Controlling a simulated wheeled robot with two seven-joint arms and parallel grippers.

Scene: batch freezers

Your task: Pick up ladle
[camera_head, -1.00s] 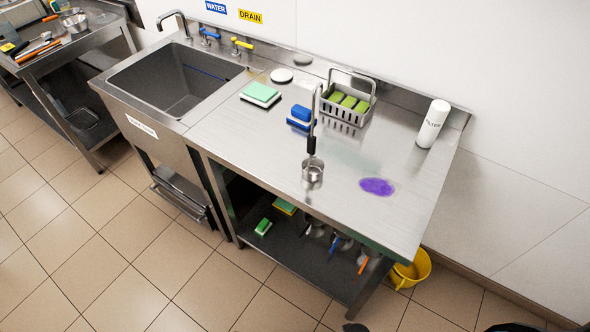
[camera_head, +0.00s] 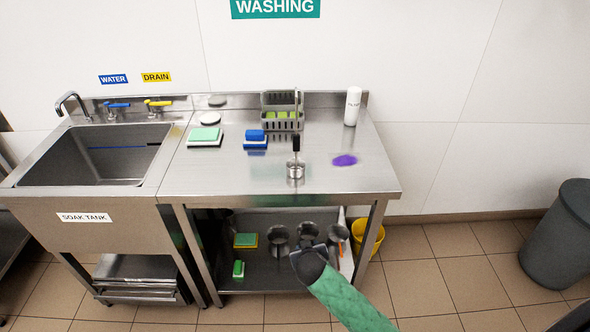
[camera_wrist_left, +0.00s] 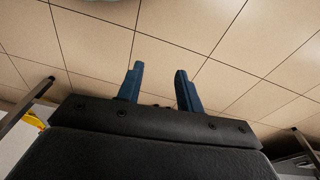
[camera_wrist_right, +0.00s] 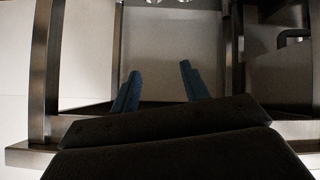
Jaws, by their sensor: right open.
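My right gripper (camera_head: 298,252) comes in from the lower right on a green-sleeved arm. It is empty, in front of the lower shelf and below the ladle in the picture, apart from it. The right wrist view shows its blue fingers (camera_wrist_right: 158,88) spread. My left gripper shows only in the left wrist view (camera_wrist_left: 158,88), fingers apart and empty, over floor tiles. The ladle shows in neither wrist view.
A sink (camera_head: 95,155) adjoins left. Several metal utensils lie on the lower shelf.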

